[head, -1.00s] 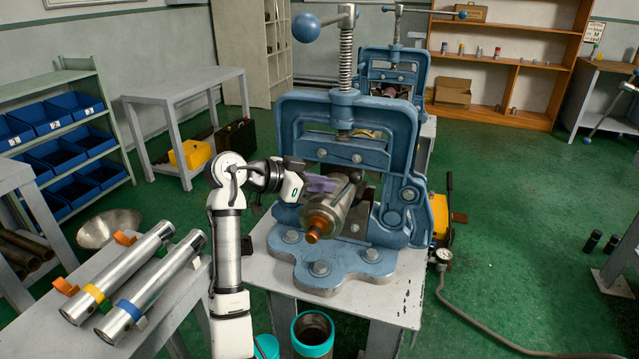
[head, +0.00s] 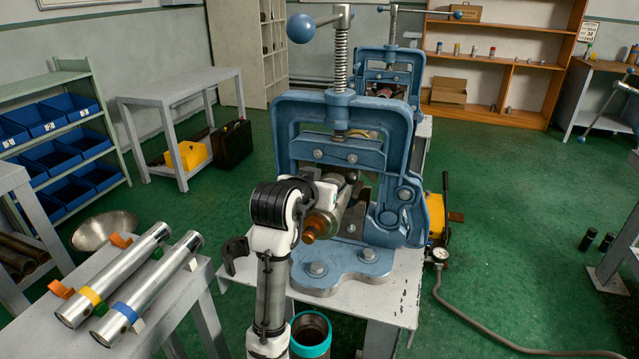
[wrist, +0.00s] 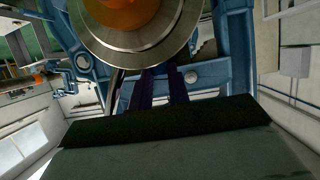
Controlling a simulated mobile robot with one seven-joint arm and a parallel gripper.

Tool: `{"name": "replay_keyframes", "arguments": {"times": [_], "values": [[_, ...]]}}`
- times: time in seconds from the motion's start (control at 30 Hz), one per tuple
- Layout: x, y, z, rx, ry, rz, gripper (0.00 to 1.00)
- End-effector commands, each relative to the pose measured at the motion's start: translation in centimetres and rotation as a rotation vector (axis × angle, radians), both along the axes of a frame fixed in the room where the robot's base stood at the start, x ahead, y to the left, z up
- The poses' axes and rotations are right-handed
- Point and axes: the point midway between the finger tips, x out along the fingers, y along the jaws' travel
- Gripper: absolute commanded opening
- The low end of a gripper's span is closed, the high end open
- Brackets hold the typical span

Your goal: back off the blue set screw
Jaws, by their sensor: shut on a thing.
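A blue pipe vise (head: 284,135) stands on a pale bench and holds a steel pipe with a wide collar (head: 322,222) and an orange end piece (head: 311,231). In the wrist view the collar (wrist: 140,52) and orange end (wrist: 130,12) fill the top. My gripper (wrist: 163,78) has dark purple fingers that reach up past the collar, with a narrow gap between them. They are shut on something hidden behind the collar. In the head view my wrist covers the fingers, close beside the collar's left side. I cannot make out a blue set screw in either view.
The vise's spindle has a blue ball handle (head: 301,28). Two steel tubes, banded yellow (head: 91,295) and blue (head: 127,312), lie on the left bench. A teal-rimmed can (head: 311,345) stands below the vise. A second blue vise (head: 373,57) stands behind.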

Motion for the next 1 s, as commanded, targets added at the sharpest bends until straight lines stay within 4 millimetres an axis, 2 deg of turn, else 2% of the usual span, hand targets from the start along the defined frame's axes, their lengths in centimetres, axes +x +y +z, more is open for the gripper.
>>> {"name": "replay_keyframes", "arguments": {"times": [0.3,0.7,0.73,0.8,0.9,1.0], "values": [[-0.08,-0.16,-0.11,0.001,0.004,0.079,0.0],[-0.07,-0.16,-0.21,0.002,0.006,0.086,0.0],[-0.07,-0.16,-0.21,0.002,0.007,0.086,0.19],[-0.07,-0.16,-0.21,0.002,0.007,0.086,0.28],[-0.07,-0.19,-0.17,0.001,0.005,0.085,0.4],[-0.08,-0.27,-0.14,0.001,0.005,0.082,0.4]]}}
